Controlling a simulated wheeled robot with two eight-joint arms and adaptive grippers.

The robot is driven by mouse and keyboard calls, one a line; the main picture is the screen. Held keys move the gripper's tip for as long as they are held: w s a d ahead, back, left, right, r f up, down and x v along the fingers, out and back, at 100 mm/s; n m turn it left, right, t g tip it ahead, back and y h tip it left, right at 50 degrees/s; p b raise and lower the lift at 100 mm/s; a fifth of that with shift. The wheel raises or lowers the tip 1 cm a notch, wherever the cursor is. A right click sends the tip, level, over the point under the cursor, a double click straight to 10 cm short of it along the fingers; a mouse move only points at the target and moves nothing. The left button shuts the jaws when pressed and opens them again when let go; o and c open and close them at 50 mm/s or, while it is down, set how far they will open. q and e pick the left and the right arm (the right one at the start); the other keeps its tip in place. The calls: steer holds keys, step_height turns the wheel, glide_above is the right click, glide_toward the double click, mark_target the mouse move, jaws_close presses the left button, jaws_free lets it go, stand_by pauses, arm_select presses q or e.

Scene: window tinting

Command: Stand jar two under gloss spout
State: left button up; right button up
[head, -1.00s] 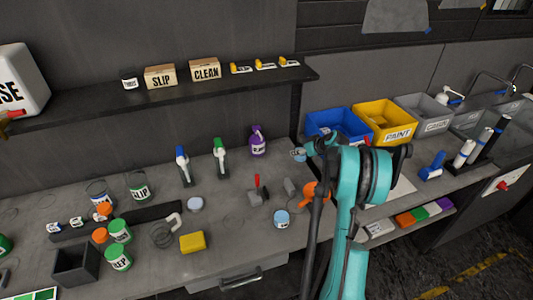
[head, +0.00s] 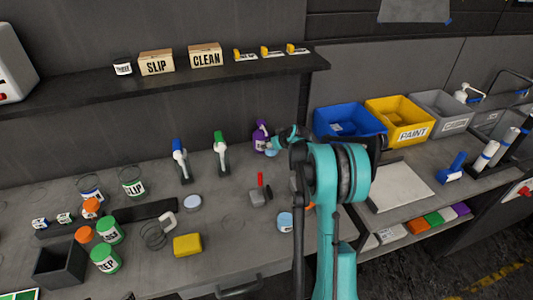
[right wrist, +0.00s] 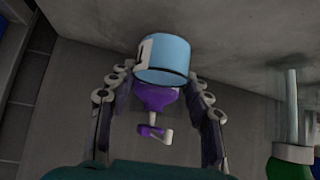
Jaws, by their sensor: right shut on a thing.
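My right gripper (head: 287,138) is shut on a light blue jar (head: 271,152), held beside the purple spray bottle (head: 260,135) at the back of the bench. In the right wrist view the jar (right wrist: 162,60) sits between the fingers, with part of a dark mark on its white label; I cannot read it as a number. The purple bottle (right wrist: 155,98) shows partly behind it. Another light blue jar (head: 285,222) stands on the bench in front. A small jar (head: 122,66) stands on the shelf. No gloss spout is identifiable. My left gripper is not in view.
Green (head: 220,154) and blue (head: 181,160) spray bottles stand left of the purple one. A yellow sponge (head: 187,245) and several cans are at left. Blue (head: 350,130) and yellow (head: 400,122) bins stand right.

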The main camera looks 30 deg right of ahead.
mark_target(266, 151)
steer(key=shift+w+a, duration=0.3)
steer(key=shift+a, duration=0.25)
steer(key=shift+w+a, duration=0.3)
steer(key=shift+a, duration=0.15)
step_height(266, 151, down, 3)
steer(key=shift+b, duration=0.85)
steer(key=shift+f, duration=0.3)
steer(key=shift+d, duration=0.1)
steer(key=shift+r, duration=0.1)
